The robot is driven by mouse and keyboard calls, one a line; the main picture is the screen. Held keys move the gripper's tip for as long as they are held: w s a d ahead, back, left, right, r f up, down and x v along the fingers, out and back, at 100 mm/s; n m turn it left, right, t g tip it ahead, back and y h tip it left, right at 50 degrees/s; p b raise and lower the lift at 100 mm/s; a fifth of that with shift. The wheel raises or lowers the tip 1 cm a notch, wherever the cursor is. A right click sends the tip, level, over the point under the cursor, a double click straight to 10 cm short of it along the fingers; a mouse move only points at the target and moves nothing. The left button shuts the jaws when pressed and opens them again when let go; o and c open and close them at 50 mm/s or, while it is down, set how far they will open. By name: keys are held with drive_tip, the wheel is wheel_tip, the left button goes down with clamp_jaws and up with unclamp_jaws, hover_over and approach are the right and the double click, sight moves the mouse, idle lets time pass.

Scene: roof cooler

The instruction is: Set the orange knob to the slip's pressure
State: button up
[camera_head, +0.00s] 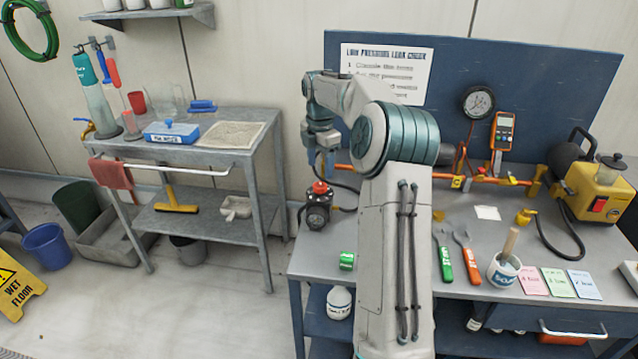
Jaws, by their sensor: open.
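A red-orange knob (320,187) sits on top of a black regulator (318,212) at the left end of the blue bench. My gripper (322,168) is just above the knob, pointing down and open. I cannot tell whether its fingers touch the knob. Three slips lie at the bench's right front: pink (531,281), green (557,283) and blue (584,285). Their print is too small to read surely. A blank-looking white paper (487,213) lies mid-bench. A round gauge (478,102) is on the blue back panel; its reading is not legible.
An orange pipe (487,179) runs along the back of the bench to a yellow pump (595,190). A green roll (346,260) lies near the front left edge. My arm hides the bench's middle.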

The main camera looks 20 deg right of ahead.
sight(319, 185)
wheel_tip(319, 185, down, 6)
drive_tip(key=shift+f, duration=0.1)
drive_tip(key=c, duration=1)
